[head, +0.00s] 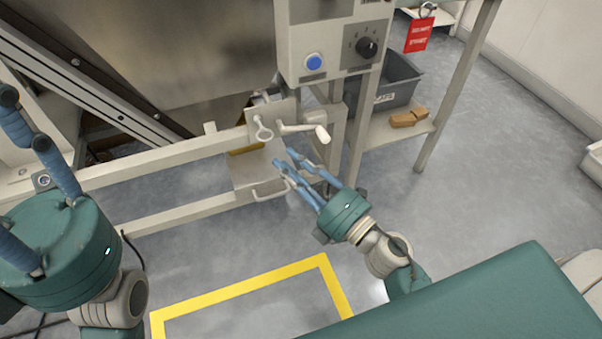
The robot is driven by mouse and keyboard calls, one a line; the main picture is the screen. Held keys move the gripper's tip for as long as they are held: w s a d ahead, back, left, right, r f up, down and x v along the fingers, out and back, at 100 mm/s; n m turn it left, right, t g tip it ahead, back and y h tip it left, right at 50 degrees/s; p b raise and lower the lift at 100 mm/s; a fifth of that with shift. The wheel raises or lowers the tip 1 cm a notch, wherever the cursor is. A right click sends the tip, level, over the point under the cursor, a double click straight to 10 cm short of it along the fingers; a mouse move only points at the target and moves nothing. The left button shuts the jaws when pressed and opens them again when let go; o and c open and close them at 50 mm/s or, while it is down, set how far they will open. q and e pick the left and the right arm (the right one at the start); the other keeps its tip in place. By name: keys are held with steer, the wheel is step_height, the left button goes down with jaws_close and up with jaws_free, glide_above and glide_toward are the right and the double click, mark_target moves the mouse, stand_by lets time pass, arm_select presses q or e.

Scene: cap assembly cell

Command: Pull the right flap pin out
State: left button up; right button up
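A pin with a ring head (264,134) sits at the grey bracket plate on the machine frame, left of a crank with a pale knob (322,134). I take it for the right flap pin. Below it is a grey flap or box (256,168) with a bar handle (270,191). My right gripper (285,158) has its blue fingers apart and empty, pointing up-left, below and right of the ring and apparently clear of it. My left gripper (10,165) is at the left edge, its fingers spread wide with nothing seen between them; one finger is partly cut off.
A control box (332,45) with a blue button and a knob hangs above the crank. A grey bin (395,85) and brown blocks (409,118) are on the lower shelf at right. A red tag (418,35) hangs near a ring. Floor inside the yellow marking is clear.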

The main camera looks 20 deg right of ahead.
steer(key=v, duration=0.3)
steer(key=shift+s+d, duration=0.15)
steer(key=shift+s, duration=0.2)
